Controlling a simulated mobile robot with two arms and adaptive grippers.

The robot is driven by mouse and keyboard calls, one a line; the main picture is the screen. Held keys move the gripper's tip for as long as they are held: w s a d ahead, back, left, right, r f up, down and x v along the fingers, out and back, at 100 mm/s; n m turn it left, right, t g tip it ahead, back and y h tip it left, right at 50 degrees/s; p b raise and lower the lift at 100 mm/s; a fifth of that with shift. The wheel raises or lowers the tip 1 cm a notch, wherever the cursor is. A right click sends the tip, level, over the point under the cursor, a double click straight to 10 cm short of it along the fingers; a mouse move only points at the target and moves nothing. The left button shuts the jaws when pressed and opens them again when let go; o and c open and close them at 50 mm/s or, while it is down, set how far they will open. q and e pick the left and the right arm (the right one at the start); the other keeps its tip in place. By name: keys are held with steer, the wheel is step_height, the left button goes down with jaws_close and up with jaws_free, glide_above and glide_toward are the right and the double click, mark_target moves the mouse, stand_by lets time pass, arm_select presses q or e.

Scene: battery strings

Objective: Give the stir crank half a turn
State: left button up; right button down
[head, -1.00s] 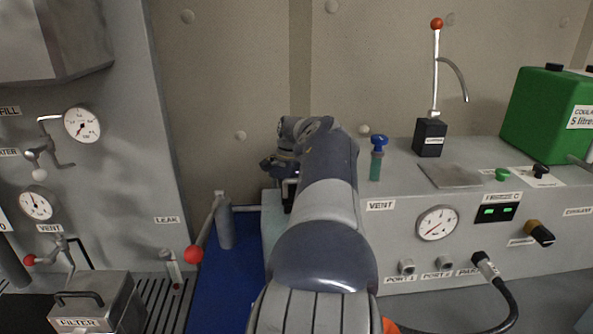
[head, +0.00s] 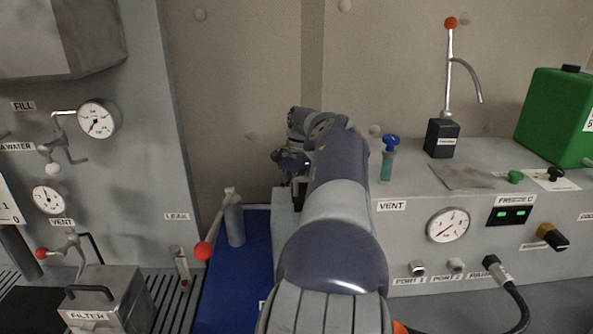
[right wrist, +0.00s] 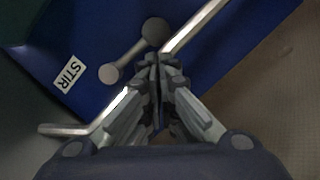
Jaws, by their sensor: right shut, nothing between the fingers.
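In the right wrist view, a grey crank (right wrist: 131,55) lies over a blue surface beside a white STIR label (right wrist: 70,75). It has a dark round end at the upper right and a smaller round end at the lower left. My right gripper (right wrist: 157,60) is shut and empty, its fingertips just below the dark round end; I cannot tell whether they touch it. In the head view my right gripper (head: 292,163) is small and partly hidden by its own arm, which also hides the crank. My left gripper is not in view.
Metal rods (right wrist: 195,25) run past the fingers in the wrist view. A console with a gauge (head: 447,225) is at right, a filter box (head: 110,297) at lower left.

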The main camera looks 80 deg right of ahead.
steer(key=shift+v, duration=2.6)
